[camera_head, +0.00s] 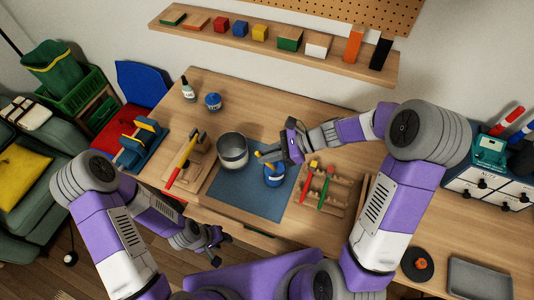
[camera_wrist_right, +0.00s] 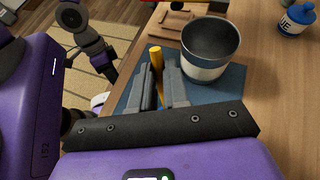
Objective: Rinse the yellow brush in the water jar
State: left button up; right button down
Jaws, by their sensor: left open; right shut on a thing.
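The grey metal jar with a white lower band (camera_head: 233,151) stands upright at the mat's back left; it shows in the right wrist view (camera_wrist_right: 208,52). My right gripper (camera_head: 278,153) is shut on the yellow brush (camera_head: 268,154), right of the jar and apart from it. The brush shows as a yellow shaft between the fingers in the wrist view (camera_wrist_right: 156,57); its lower end is hidden. A blue pot (camera_head: 274,178) stands on the mat just below this gripper in the head view. My left gripper (camera_head: 217,246) is open and empty, low in front of the table.
A blue mat (camera_head: 235,193) lies under the jar. A wooden holder (camera_head: 322,192) with coloured sticks stands right of it, another wooden stand (camera_head: 198,172) left. A blue pot (camera_head: 213,101) and small bottle (camera_head: 188,91) stand behind. A shelf (camera_head: 270,50) hangs on the wall.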

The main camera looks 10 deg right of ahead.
jog(key=shift+r, duration=0.1)
jog(key=a+r+p, duration=0.4)
jog(key=r+p, duration=0.2)
jog(key=r, duration=0.2)
jog(key=shift+w+p, duration=0.15)
jog(key=shift+p, duration=0.2)
jog(key=shift+r, duration=0.1)
dwell(0.4)
notch_tip(320, 180, up, 4)
jog(key=p, duration=0.3)
jog(key=shift+p, duration=0.3)
